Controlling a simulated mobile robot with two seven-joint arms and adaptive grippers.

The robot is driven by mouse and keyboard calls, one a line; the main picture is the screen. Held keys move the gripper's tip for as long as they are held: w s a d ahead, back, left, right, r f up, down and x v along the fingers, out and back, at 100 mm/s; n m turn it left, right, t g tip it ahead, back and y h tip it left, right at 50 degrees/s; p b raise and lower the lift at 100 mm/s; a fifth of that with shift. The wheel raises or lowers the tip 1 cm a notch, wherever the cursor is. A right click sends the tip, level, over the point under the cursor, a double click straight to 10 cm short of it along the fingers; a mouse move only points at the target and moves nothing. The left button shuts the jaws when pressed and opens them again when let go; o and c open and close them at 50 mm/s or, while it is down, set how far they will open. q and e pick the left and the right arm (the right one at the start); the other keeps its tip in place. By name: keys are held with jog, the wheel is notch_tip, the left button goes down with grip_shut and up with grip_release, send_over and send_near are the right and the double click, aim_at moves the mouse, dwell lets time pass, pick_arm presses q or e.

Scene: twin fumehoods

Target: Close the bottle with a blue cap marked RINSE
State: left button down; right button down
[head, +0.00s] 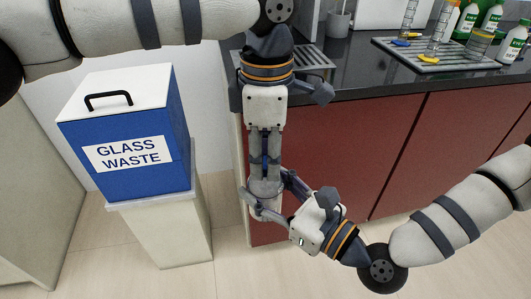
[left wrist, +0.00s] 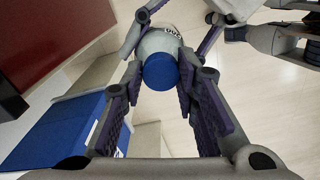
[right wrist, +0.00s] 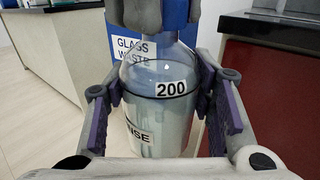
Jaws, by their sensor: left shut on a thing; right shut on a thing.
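The bottle (right wrist: 160,110) is clear and rounded, with a "200" label and a partly hidden label ending in "NSE". My right gripper (head: 268,198) is shut around its body and holds it upright above the floor. The blue cap (left wrist: 161,72) is between the fingers of my left gripper (head: 266,160), which points straight down over the bottle. In the left wrist view the bottle (left wrist: 160,41) shows behind the cap, lined up with it. The cap hides the bottle's mouth, and I cannot tell whether it is seated on the neck.
A blue-and-white glass waste bin (head: 128,125) stands on a pale pedestal at the left. A dark counter (head: 365,75) over red cabinet doors (head: 400,150) is behind and right of the grippers. Bottles and a rack (head: 425,55) stand on it. The pale floor is clear.

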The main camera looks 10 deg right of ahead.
pick_arm(q)
jog(key=m, duration=0.6)
jog(key=shift+m, duration=0.4)
jog(key=c, duration=1.2)
grip_release()
notch_tip(320, 180, up, 12)
jog(key=shift+r, duration=0.1)
